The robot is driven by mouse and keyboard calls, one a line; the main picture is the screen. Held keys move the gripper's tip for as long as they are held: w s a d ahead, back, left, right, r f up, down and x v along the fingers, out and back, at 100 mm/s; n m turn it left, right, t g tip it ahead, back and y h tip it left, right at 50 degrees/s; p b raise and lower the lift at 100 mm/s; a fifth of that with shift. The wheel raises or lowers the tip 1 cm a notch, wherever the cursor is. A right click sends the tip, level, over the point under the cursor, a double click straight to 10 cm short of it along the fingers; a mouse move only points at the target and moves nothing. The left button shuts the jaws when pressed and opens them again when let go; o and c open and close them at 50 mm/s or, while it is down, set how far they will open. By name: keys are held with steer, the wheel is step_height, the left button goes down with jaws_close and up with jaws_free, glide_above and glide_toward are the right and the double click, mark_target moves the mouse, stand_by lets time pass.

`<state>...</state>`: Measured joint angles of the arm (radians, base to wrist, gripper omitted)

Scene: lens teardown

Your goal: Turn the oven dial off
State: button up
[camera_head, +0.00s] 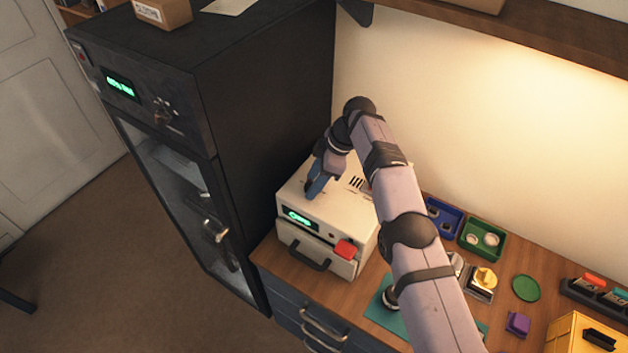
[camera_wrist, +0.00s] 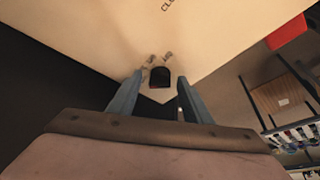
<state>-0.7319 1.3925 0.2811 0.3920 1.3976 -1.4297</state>
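A small dark dial (camera_wrist: 160,77) sits on a cream surface in the wrist view, with small dark labels beside it. My gripper (camera_wrist: 160,95) is open, with one blue-grey finger on each side of the dial; I cannot tell whether they touch it. In the head view my gripper (camera_head: 314,188) points down at the top of the cream box (camera_head: 330,262), which has a green display (camera_head: 299,217); the dial there is hidden by the fingers. A tall black cabinet (camera_head: 265,90) also carries a green display (camera_head: 120,86) and a knob (camera_head: 162,115). Which appliance is the oven is unclear.
Blue (camera_head: 440,218) and green (camera_head: 483,239) trays and small parts lie on the bench to the right. A shelf runs above.

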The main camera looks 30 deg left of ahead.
steer(key=shift+d, duration=0.1)
steer(key=shift+w+r+b, duration=0.15)
steer(key=shift+r+b, duration=0.15)
steer(key=shift+r, duration=0.05)
steer(key=v, duration=0.6)
steer(key=shift+d+r+p, duration=0.2)
steer(key=shift+r+p, duration=0.1)
steer(key=shift+f, duration=0.1)
